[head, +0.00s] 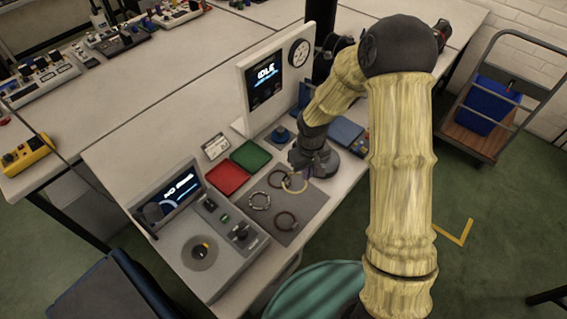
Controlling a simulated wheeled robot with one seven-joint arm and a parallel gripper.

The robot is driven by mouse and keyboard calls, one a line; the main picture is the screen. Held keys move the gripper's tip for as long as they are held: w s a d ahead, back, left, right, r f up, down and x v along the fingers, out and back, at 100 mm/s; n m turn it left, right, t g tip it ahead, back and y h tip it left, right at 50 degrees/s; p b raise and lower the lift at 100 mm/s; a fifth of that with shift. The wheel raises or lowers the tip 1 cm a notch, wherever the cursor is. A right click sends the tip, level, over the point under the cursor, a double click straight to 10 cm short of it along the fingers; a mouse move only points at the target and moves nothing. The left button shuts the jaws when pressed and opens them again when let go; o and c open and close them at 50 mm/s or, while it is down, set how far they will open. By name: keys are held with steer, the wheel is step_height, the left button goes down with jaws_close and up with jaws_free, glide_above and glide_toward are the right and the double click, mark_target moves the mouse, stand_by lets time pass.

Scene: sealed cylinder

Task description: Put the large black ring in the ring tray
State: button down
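Several rings lie on a grey mat (309,205) on the bench. A dark ring (269,181) lies at the back of the mat, beside a pale yellow ring (296,192). Another dark ring (277,222) lies at the front, and a grey ring (251,201) at the left. I cannot tell which dark ring is the large black one. My gripper (297,172) points down over the back of the mat, close to the yellow ring. Its fingers are small and dark, so their opening is unclear. A red tray (227,179) and a green tray (250,155) sit left of the mat; I cannot tell which container is the ring tray.
A grey console (222,262) with a screen and knobs stands at front left. A white panel (246,95) with a screen and gauge stands behind the trays. A blue box (346,131) lies beyond my gripper. A trolley (480,140) stands right.

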steer(key=d+r+m+p, duration=0.3)
steer(key=d+m+p, duration=0.2)
steer(key=d+p, duration=0.6)
steer(key=shift+w+m+p, duration=0.4)
steer(key=shift+p, duration=0.5)
